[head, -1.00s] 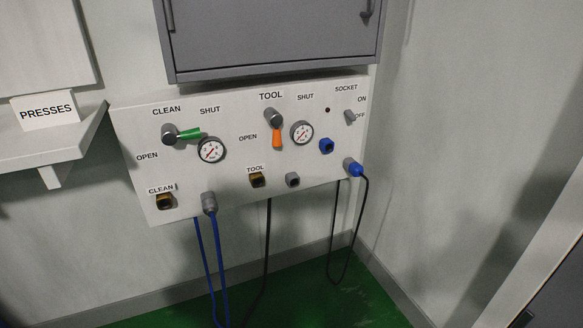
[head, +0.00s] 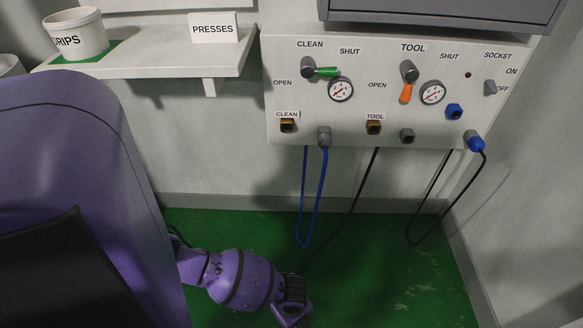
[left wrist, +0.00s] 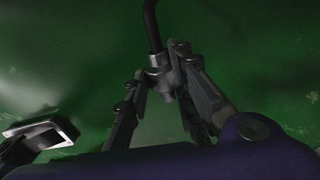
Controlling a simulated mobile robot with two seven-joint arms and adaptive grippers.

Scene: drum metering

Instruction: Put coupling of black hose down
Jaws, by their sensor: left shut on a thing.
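In the left wrist view my left gripper (left wrist: 161,70) is shut on the grey metal coupling (left wrist: 159,84) at the end of the black hose (left wrist: 152,28). The hose rises from the coupling to the top of that view. In the head view the black hose (head: 352,207) hangs from behind the panel and runs down left towards my left gripper (head: 292,312) at the bottom edge. The coupling is hidden there. Green floor lies behind the coupling; its height above the floor is hard to judge. My right gripper is not in view.
The white panel (head: 345,110) carries valves, gauges and ports. A blue hose (head: 323,190) loops below it, and a black cable (head: 462,196) hangs at the right. A shelf (head: 150,63) holds a tub (head: 76,36) and a PRESSES sign (head: 213,28). Green floor (head: 400,285) at the right is clear.

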